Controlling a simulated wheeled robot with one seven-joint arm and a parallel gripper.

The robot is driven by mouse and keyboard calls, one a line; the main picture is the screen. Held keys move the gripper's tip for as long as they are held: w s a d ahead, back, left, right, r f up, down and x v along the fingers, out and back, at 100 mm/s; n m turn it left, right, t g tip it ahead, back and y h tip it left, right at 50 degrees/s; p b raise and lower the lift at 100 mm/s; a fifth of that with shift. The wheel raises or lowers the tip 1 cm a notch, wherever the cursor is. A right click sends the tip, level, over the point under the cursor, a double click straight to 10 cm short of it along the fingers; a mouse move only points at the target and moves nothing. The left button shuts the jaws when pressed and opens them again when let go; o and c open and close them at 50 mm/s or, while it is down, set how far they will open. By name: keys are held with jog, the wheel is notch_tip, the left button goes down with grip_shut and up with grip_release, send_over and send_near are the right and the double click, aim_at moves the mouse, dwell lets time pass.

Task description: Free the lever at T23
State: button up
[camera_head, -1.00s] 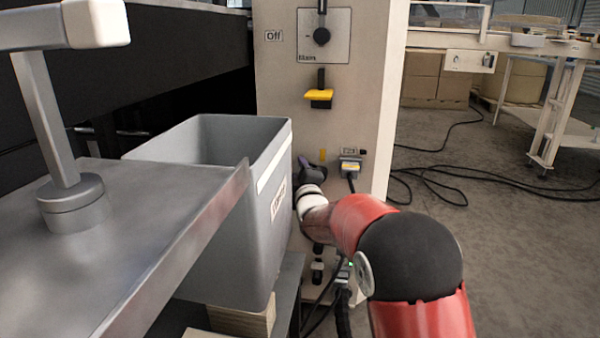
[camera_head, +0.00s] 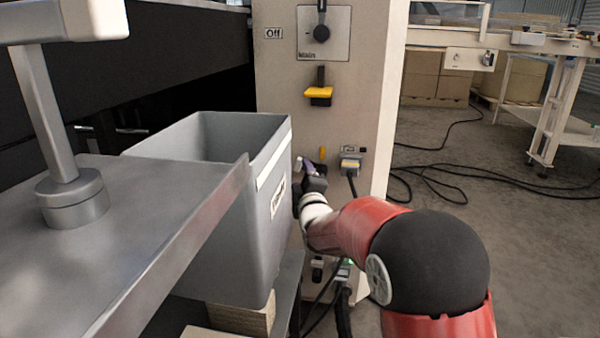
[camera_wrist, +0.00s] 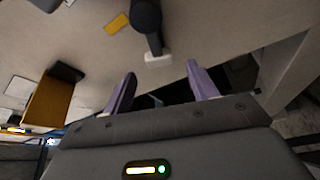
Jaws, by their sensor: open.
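My gripper (camera_head: 310,168) is close to the face of the beige cabinet (camera_head: 350,110), just right of the grey bin (camera_head: 215,190). In the wrist view its two purple fingers (camera_wrist: 161,87) are apart, with nothing held between them. A dark lever with a white tip (camera_wrist: 157,58) hangs from the cabinet face beyond the gap between the fingers; I see no contact. A yellow tag (camera_wrist: 116,22) sits beside it. In the head view my gripper hides that lever. I cannot read a T23 label.
Above are the main switch (camera_head: 321,33) by an "Off" sign and a yellow handle (camera_head: 319,93). A yellow-marked connector with a cable (camera_head: 350,164) is right of my gripper. A metal table (camera_head: 150,210) is at left. Cables lie on the floor at right.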

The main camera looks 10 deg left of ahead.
jog(key=v, duration=0.4)
jog(key=s+d+r+m+g+h+p, duration=0.25)
jog(key=s+d+m, duration=0.25)
jog(key=s+d, duration=0.3)
jog(key=s+d+r+m+g+h+p, duration=0.2)
jog(key=s+d+r+m+g+p, duration=0.25)
jog(key=s+d, duration=0.3)
jog(key=s+d+f+m+g+h+p, duration=0.1)
jog(key=s+d+m+g, duration=0.2)
jog(key=s, duration=0.8)
jog(key=s+d+f+m+g+h+p, duration=0.1)
jog(key=s+d+m, duration=0.4)
jog(key=s, duration=0.7)
jog(key=shift+d+f+m+g+p, duration=0.35)
jog(key=shift+d+f+g+p, duration=0.25)
jog(key=shift+g, duration=0.3)
